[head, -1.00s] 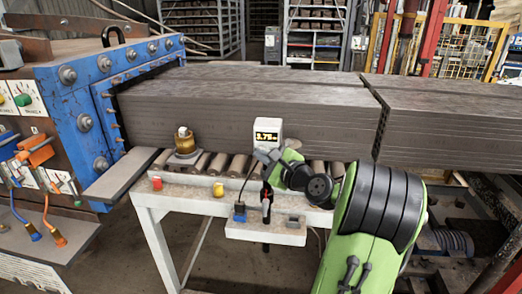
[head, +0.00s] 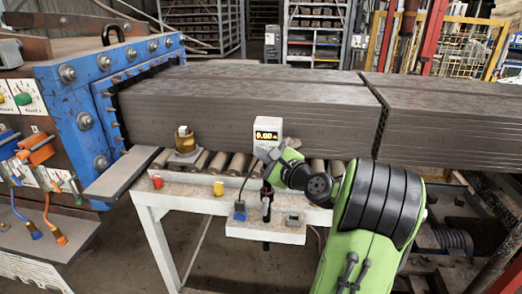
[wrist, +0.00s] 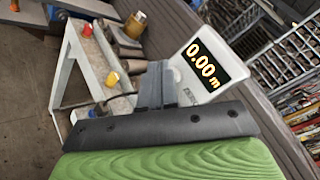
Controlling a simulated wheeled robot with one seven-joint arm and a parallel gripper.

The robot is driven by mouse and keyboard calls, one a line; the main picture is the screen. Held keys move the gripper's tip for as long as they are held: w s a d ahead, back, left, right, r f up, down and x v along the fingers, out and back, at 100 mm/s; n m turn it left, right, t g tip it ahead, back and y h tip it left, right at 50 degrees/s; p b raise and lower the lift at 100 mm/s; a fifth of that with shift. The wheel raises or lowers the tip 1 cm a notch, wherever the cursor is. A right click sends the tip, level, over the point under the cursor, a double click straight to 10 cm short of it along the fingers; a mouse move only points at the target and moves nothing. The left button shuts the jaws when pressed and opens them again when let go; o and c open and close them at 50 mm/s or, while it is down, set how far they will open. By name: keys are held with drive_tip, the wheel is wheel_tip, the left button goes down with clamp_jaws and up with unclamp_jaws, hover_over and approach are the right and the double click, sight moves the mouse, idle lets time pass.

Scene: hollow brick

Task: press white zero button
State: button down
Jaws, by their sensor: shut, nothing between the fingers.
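A white display unit (head: 267,128) stands upright on the roller table, against the side of the brown clay column; its screen reads 0.00 m. It also shows close up at right of centre in the wrist view (wrist: 203,68). My gripper (head: 264,155) is at the lower front of the unit. Its dark fingers (wrist: 158,72) are shut and empty, with their tips against or just in front of the unit's lower left part in the wrist view. I cannot make out the white zero button; the fingers may cover it. Whether the tips touch it, I cannot tell.
The clay column (head: 240,105) lies on rollers behind the unit. A brass-coloured part (head: 185,141) stands left of it. Red (head: 157,182) and yellow (head: 218,188) knobs sit on the white table edge (head: 185,193). A blue machine (head: 85,120) is at left.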

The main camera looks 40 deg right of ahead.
drive_tip(key=shift+s+a, duration=0.35)
drive_tip(key=shift+a, duration=0.1)
drive_tip(key=s+a+b, duration=0.1)
drive_tip(key=a, duration=0.1)
drive_tip(key=s+a, duration=0.2)
drive_tip(key=shift+b, duration=0.4)
idle(0.6)
